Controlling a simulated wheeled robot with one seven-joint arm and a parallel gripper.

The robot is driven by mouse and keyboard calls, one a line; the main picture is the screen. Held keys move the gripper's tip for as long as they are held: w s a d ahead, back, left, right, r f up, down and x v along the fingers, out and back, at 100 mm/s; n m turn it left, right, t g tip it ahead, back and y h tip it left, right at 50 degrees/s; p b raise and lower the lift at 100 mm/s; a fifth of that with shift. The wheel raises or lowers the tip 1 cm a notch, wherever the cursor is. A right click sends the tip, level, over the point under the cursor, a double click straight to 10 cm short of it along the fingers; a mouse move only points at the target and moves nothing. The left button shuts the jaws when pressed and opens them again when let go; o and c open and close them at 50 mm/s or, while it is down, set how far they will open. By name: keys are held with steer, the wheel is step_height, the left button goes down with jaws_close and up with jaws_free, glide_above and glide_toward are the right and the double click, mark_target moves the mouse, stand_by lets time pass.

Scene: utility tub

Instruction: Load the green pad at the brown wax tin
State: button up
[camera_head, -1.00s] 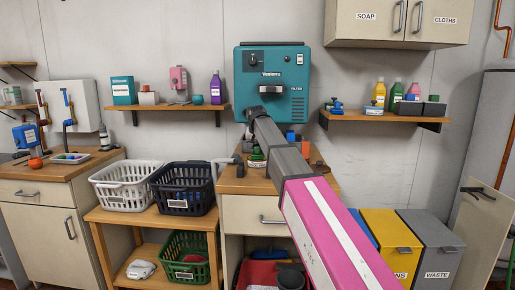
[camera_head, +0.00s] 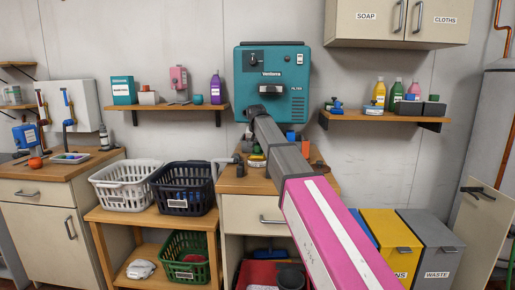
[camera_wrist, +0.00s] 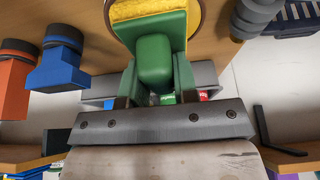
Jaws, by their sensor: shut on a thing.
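My gripper (camera_wrist: 156,88) is shut on the green pad (camera_wrist: 155,58) by its raised grip in the wrist view. A yellow layer (camera_wrist: 148,10) shows along the pad's far side. A curved brown rim (camera_wrist: 198,18), seemingly the wax tin's, passes around that yellow side. I cannot tell whether pad and tin touch. In the head view the pad (camera_head: 256,150) shows small beside my arm, over the worktop, with yellow at its lower side.
Blue (camera_wrist: 58,62) and orange (camera_wrist: 14,72) pieces stand left of the pad in the wrist view. A grey ribbed piece (camera_wrist: 255,15) is at the upper right.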

mark_target(257, 144)
steer(key=shift+r, duration=3.3)
